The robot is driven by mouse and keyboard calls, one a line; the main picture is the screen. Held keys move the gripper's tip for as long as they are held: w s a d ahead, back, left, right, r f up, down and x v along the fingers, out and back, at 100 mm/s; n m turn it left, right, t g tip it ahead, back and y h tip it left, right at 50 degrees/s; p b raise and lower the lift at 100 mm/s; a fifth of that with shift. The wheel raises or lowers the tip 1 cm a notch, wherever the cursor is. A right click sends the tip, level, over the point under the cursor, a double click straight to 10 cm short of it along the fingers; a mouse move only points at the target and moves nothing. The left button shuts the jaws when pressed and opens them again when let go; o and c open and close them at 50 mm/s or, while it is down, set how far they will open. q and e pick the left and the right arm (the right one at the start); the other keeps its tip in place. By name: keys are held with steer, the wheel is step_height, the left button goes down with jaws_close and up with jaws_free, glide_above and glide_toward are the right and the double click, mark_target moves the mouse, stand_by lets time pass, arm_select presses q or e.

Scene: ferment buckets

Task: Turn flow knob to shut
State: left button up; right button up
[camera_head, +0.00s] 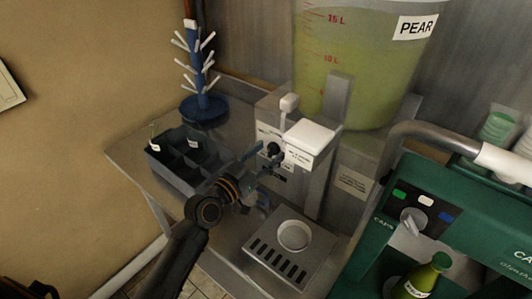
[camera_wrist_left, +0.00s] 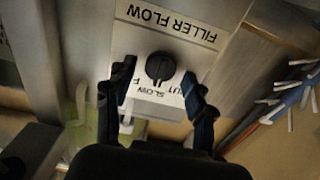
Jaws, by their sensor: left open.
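The black flow knob (camera_head: 274,149) sits on the front of the grey filler box, under a white block. In the left wrist view the knob (camera_wrist_left: 160,67) is seen upside down on a white plate (camera_wrist_left: 178,38) reading "FILLER FLOW". Parts of a "SLOW" label and other lettering show beside it, partly covered by my fingers. My left gripper (camera_head: 262,166) is in front of the knob. The knob's exact setting is hard to read. My right gripper is out of view.
A bucket of green liquid labelled "PEAR" (camera_head: 345,70) stands above the filler. A drip tray (camera_head: 262,262) with a round cup lies below. A dark divided crate (camera_head: 170,174) and blue bottle tree (camera_head: 204,108) stand left. A green capper (camera_head: 465,215) with a bottle (camera_head: 424,278) is right.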

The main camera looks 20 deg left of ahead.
arm_select(q)
steer(key=shift+c, duration=1.1)
steer(key=c, duration=0.9)
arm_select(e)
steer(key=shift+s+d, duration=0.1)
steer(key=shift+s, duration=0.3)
arm_select(q)
steer(key=shift+n, duration=0.3)
steer(key=n+p, duration=0.1)
steer(key=n, duration=0.3)
steer(key=shift+a+r, duration=0.1)
steer(key=shift+n+p, duration=0.5)
steer(key=shift+n, duration=1.6)
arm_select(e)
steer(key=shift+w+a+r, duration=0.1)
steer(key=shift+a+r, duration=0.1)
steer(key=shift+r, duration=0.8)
